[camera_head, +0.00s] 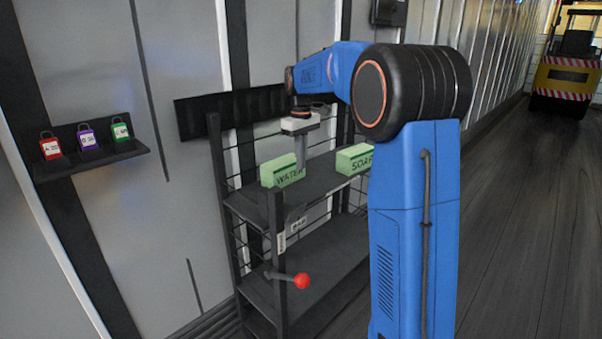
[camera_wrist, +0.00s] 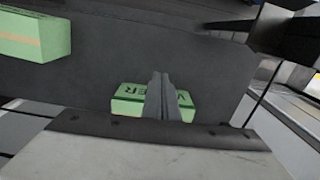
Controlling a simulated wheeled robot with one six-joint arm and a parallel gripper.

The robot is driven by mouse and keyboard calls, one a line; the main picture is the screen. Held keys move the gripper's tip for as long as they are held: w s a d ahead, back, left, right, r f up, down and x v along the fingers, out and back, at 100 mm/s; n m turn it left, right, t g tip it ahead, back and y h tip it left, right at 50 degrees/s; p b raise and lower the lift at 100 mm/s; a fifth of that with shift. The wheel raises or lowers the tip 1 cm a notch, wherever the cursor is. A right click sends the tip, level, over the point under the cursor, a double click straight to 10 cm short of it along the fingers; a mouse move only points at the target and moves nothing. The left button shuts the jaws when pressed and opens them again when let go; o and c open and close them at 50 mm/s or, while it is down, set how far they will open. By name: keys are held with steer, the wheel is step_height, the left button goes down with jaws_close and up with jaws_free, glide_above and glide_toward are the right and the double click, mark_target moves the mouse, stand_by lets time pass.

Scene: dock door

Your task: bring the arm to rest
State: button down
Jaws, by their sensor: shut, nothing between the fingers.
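My blue arm stands in front of a dark shelf rack (camera_head: 310,208) in the head view, bent over at the top. My gripper (camera_head: 300,165) points down over the upper shelf, close to a green box marked WATER (camera_head: 282,172). In the wrist view the gripper's fingers (camera_wrist: 165,78) are together, with nothing visible between them. They cover part of the WATER box (camera_wrist: 130,92) there. I cannot tell whether they touch it. A second green box, marked SOAP (camera_head: 354,160), stands on the same shelf to the right, partly behind my arm.
A red-knobbed lever (camera_head: 302,281) sticks out at the rack's front, below the upper shelf. A yellow forklift (camera_head: 566,75) stands far right. The floor (camera_head: 530,220) right of my arm is clear.

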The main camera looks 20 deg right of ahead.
steer(key=s+a+r+m+t, duration=0.1)
steer(key=s+a, duration=0.3)
steer(key=s, duration=0.8)
steer(key=s+a+r+m+t, duration=0.1)
steer(key=s+a+r, duration=0.15)
steer(key=s, duration=0.85)
steer(key=s+a+f+m+t, duration=0.1)
steer(key=s+a+f, duration=0.1)
steer(key=s+f, duration=0.4)
steer(key=s+a+f+m+t, duration=0.1)
steer(key=s+f, duration=0.5)
steer(key=s, duration=0.7)
steer(key=shift+a+f+t, duration=0.3)
steer(key=shift+a+t, duration=0.05)
steer(key=shift+t, duration=0.05)
